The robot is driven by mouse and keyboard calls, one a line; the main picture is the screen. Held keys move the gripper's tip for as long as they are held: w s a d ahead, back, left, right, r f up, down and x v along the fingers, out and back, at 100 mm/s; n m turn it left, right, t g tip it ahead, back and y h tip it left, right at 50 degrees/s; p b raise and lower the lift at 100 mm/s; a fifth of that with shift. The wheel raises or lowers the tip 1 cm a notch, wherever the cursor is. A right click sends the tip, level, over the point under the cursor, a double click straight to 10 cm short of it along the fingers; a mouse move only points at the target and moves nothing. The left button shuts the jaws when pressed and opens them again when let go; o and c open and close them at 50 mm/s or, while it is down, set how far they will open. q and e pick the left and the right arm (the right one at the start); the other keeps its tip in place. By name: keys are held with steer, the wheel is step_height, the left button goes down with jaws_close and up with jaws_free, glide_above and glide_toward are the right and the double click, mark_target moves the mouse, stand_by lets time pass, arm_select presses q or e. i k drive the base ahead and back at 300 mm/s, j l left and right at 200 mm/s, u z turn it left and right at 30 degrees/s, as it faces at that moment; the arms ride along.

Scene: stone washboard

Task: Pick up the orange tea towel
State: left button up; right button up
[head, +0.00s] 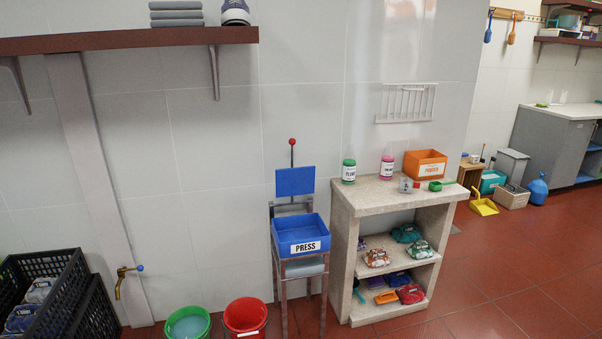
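A bundled orange and white cloth (376,258), which looks like the orange tea towel, lies on the upper inner shelf of the stone stand (345,235), at its front left. A teal cloth (406,233) lies behind it to the right, and a green and white cloth (420,250) lies to its right. On the lower shelf are a red bundle (410,294) and a small flat orange item (386,297) that I cannot identify. Neither of my grippers is in view.
A blue box marked PRESS (301,235) stands on a stand to the left. Green (188,323) and red (246,318) buckets and black crates (65,285) are at lower left. An orange box (425,164) and jars are on the stand's top. Red floor (500,270) is open at right.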

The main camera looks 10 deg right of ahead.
mark_target(375, 258)
steer(key=i+l+z, duration=0.2)
steer(key=i+z, duration=0.15)
steer(key=i, duration=0.15)
steer(key=i+l+z, duration=0.1)
steer(key=i+z, duration=0.25)
steer(key=i, duration=0.15)
steer(key=i+j+z, duration=0.1)
steer(key=i+z, duration=0.2)
steer(key=i, duration=0.2)
